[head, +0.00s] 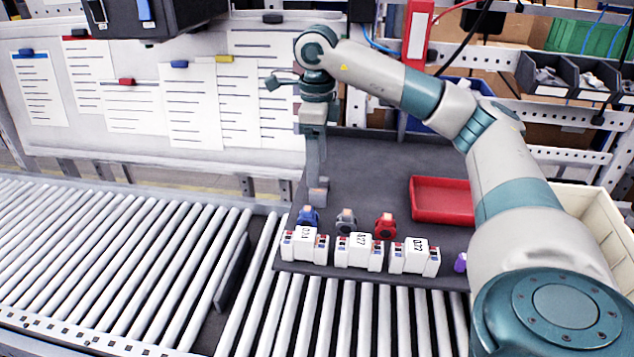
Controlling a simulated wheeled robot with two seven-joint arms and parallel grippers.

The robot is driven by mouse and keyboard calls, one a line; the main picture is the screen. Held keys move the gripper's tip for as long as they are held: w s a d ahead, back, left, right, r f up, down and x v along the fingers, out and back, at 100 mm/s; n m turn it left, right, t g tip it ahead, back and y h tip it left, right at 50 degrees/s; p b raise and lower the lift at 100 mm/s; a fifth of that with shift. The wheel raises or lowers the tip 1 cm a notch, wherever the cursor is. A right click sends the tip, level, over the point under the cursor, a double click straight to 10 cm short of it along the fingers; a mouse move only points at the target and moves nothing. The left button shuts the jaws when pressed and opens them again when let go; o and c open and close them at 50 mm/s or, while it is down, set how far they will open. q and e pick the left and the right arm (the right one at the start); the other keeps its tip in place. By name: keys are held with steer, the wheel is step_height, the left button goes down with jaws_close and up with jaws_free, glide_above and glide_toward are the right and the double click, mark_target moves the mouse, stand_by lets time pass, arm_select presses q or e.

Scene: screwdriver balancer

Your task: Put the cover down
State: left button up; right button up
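My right arm comes in from the right, and its gripper (318,190) points down over the back left part of a dark grey work board (375,165). Its fingers are seen edge-on, so whether they are open or shut is unclear. Three white labelled blocks (305,245) stand in a row along the board's front edge. Just behind them stand a blue part (308,216), a grey part (346,221) and a red part (385,226). I cannot single out a cover in this view. My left gripper is not in view.
An empty-looking red tray (442,212) sits at the board's right. A small purple piece (460,262) lies near the front right. A roller conveyor (110,255) runs left and in front. A whiteboard with papers (135,100) stands behind. Dark bins (550,78) hang at the back right.

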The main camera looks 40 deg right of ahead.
steer(key=shift+r, duration=2.85)
